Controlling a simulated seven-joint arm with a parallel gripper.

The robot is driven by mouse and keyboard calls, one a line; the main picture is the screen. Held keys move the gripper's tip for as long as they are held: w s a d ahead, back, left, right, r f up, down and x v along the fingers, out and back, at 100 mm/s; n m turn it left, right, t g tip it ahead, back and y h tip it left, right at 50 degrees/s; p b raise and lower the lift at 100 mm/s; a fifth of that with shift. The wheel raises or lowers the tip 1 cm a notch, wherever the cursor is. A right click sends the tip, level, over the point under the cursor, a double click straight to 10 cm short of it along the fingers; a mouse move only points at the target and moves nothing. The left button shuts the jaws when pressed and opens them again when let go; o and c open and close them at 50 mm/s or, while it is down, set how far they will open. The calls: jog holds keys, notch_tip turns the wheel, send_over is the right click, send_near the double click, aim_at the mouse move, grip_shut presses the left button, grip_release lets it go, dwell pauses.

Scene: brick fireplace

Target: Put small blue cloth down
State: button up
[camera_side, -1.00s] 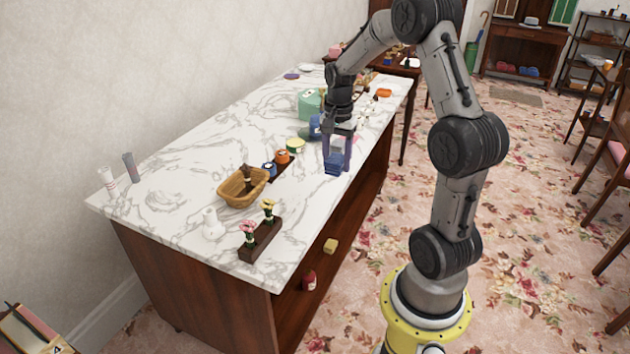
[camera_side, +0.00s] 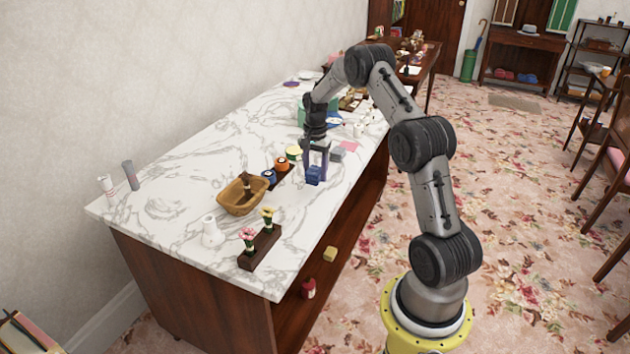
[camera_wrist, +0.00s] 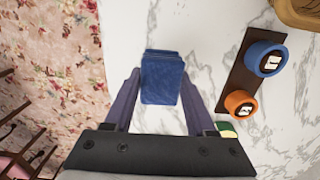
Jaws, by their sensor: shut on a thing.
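The small blue cloth (camera_side: 313,175) is a folded dark blue bundle at the tips of my gripper (camera_side: 317,166). In the wrist view the cloth (camera_wrist: 161,78) lies between the two purple fingers of my gripper (camera_wrist: 160,90), which are shut on it. The white marble counter top (camera_wrist: 200,25) is beneath the cloth. I cannot tell whether the cloth touches the counter or is held just above it.
A dark rack with a blue jar (camera_side: 269,176) and an orange jar (camera_side: 281,164) is left of the cloth. A wicker basket (camera_side: 240,197) and a flower stand (camera_side: 259,247) are nearer the front. A grey block (camera_side: 337,154) and pink sheet (camera_side: 349,146) lie behind. Bare marble surrounds the cloth.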

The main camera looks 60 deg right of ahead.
aim_at(315, 181)
jog(key=shift+w+d+f, duration=0.1)
jog(key=shift+f, duration=1.6)
jog(key=o, duration=1.2)
jog(key=shift+f, duration=0.15)
